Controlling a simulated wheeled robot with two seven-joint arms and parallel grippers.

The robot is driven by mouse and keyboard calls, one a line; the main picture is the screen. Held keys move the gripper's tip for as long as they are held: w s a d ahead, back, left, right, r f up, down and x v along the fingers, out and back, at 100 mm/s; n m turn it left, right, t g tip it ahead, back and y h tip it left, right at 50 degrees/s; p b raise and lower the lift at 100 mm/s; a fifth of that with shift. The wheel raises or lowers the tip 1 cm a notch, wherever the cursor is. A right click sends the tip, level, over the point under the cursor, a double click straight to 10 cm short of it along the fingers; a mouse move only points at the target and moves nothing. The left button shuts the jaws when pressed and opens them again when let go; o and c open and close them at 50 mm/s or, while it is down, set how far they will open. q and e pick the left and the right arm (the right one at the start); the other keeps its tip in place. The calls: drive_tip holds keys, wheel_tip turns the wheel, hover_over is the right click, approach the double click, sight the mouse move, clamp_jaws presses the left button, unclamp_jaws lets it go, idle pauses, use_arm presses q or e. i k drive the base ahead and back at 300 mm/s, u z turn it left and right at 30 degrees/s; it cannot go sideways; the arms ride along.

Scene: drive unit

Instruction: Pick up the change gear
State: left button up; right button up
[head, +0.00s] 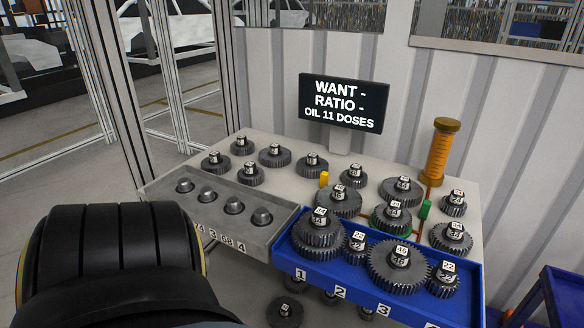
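Several dark grey toothed gears with white number tags are in view; I cannot tell which one is the change gear. In the blue tray (322,278) sit a large gear (318,236), a small gear (357,244), a larger gear (398,268) and a small gear (443,282). More gears stand on the pale table behind, such as a wide gear (345,203), a gear at the right edge (453,207) and a small gear at the back left (243,147). Neither gripper shows. A large black ribbed part at lower left is probably my arm.
A grey tray (268,240) with several rounded pegs is at the table's left front. A black screen (343,103) reads "WANT - RATIO - OIL 11 DOSES". An amber cylinder (438,155) stands at the back right. More gears (285,311) are below the trays. A corrugated wall is behind.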

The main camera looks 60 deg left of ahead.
sight(319, 226)
drive_tip(key=u, duration=0.75)
drive_tip(key=i, duration=0.55)
drive_tip(key=u, duration=1.3)
drive_tip(key=k, duration=0.4)
